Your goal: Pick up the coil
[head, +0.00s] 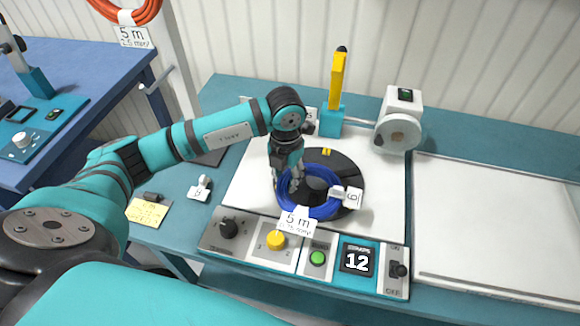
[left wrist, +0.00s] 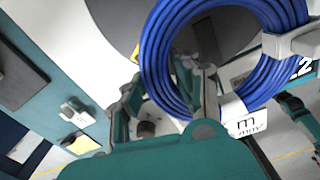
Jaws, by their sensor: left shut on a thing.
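The blue coil (head: 325,211) lies around the hub of a dark round disc (head: 350,168) on the winding machine in the head view. It carries a paper "5 m" label (head: 297,221) and a white numbered clip (head: 346,196). My left gripper (head: 288,186) points down at the coil's left side and is shut on it. In the left wrist view the coil (left wrist: 152,70) fills the top middle, with the gripper's fingers (left wrist: 170,95) at its lower part. The exact contact is partly hidden by the fingers. My right gripper is not in view.
The machine's front panel (head: 330,272) has a black knob, a yellow button, a green button and a display reading 12. A yellow lever (head: 338,75) and a white motor unit (head: 398,120) stand behind. A white clip (head: 201,188) lies left. An empty white tray (head: 490,230) is at right.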

